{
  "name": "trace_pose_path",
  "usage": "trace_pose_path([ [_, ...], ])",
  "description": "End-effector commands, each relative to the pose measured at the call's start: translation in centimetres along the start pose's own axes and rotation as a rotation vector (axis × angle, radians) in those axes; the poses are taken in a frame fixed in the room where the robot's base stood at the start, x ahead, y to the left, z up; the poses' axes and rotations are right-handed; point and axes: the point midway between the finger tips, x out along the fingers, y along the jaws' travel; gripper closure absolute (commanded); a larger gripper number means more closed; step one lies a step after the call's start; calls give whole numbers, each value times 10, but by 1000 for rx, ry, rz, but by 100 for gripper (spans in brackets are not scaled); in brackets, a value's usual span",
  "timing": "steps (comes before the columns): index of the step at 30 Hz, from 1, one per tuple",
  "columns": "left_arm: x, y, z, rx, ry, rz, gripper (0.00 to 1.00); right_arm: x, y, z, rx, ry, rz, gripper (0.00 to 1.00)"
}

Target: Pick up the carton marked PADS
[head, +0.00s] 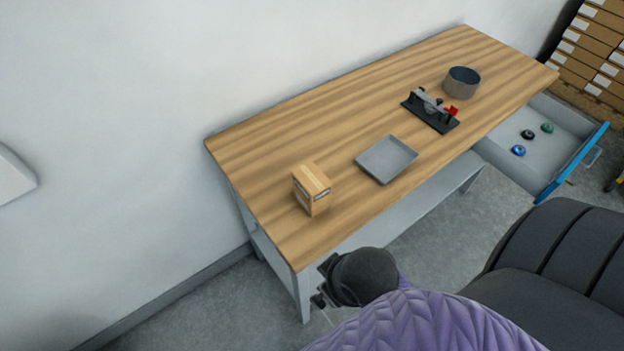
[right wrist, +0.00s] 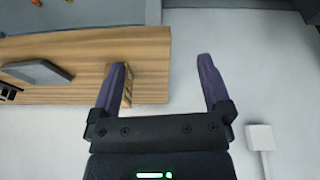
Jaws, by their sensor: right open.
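A small tan carton (head: 312,188) stands upright near the left end of the wooden table. It has a dark-edged label on its side, too small to read. My right gripper (head: 321,282) is in front of the table's near left corner in the head view, apart from the carton. In the right wrist view the right gripper (right wrist: 158,75) is open with nothing between its fingers. There the carton (right wrist: 128,92) shows partly behind the left-hand finger, which hides much of it. My left gripper is not in view.
A grey tray (head: 387,159) lies right of the carton. Beyond it are a black device with a red part (head: 431,110) and a dark round bowl (head: 461,83). An open drawer (head: 540,140) holds small round items. The table left of and behind the carton is clear.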

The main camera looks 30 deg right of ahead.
Motion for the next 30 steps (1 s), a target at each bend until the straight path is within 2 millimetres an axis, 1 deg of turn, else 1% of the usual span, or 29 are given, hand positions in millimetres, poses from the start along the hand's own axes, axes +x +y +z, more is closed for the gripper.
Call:
trace_pose_path([
  [1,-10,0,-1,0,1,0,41,-25,1,-5,1,15,1,0],
  [2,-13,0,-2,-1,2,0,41,-37,1,-7,2,20,1,0],
  [3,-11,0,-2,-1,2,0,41,-36,2,-9,58,30,-9,0],
  [5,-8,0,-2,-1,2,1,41,-23,2,-16,214,58,-43,0],
  [11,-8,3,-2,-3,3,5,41,1,10,-42,778,142,-190,0],
  [14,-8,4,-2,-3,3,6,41,11,18,-58,1127,172,-299,0],
  [17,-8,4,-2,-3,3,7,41,21,33,-76,1556,189,-449,0],
  [18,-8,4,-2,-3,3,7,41,24,42,-84,1752,191,-526,0],
  [20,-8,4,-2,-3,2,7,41,29,60,-96,2072,182,-665,0],
  [21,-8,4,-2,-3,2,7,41,31,72,-102,2283,168,-768,0],
  [22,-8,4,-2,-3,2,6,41,32,82,-106,2431,155,-849,0],
  [24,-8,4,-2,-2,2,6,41,34,103,-112,2712,117,-1027,0],
  [26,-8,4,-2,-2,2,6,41,34,116,-115,2865,87,-1141,0],
  [27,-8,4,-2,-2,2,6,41,35,121,-116,-2888,-71,1177,0],
  [29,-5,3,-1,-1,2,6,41,40,126,-120,-2822,-53,1175,0],
  [30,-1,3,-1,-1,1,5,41,46,128,-126,-2805,-49,1174,0],
])
